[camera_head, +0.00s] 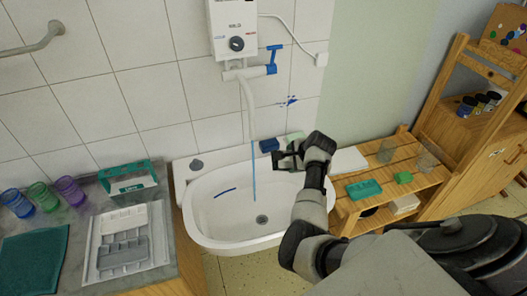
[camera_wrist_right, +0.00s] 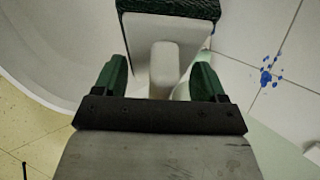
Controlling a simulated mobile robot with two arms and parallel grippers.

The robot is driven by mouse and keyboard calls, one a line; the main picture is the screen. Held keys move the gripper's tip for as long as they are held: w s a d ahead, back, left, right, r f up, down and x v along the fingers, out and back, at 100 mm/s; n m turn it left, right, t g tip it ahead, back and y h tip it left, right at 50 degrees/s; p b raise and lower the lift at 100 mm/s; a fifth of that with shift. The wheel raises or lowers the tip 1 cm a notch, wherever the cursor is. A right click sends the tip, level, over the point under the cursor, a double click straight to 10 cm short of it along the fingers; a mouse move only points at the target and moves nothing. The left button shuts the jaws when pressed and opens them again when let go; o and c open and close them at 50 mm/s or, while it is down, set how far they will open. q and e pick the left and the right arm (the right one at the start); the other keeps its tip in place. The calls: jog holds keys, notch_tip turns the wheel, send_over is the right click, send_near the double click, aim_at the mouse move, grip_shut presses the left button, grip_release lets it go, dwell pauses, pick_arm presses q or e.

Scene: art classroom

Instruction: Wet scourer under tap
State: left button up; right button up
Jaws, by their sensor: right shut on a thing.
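My right gripper (camera_head: 283,160) is over the right back part of the white sink (camera_head: 215,229). In the right wrist view, its fingers (camera_wrist_right: 161,80) are shut on the pale handle of the scourer (camera_wrist_right: 165,45), which has a white body and a dark green pad. In the head view the scourer is hard to tell from the dark fingers. The tap spout (camera_head: 247,105) hangs from the wall, and a thin blue stream of water (camera_head: 254,172) falls from it into the basin. The gripper is right of the stream, apart from it. My left gripper is not in view.
A wooden shelf (camera_head: 405,160) with glasses and green blocks stands right. On the left counter are a white tray (camera_head: 95,245), colored cups (camera_head: 43,196) and a green box (camera_head: 127,178).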

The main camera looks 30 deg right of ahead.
jog(key=shift+s+d+r+p, duration=0.55)
jog(key=shift+s+r+p, duration=0.35)
jog(key=shift+p, duration=0.15)
jog(key=shift+s+d+r+p, duration=0.55)
jog(key=shift+s+r+p, duration=0.25)
jog(key=shift+s+p, duration=0.15)
jog(key=shift+w, duration=0.1)
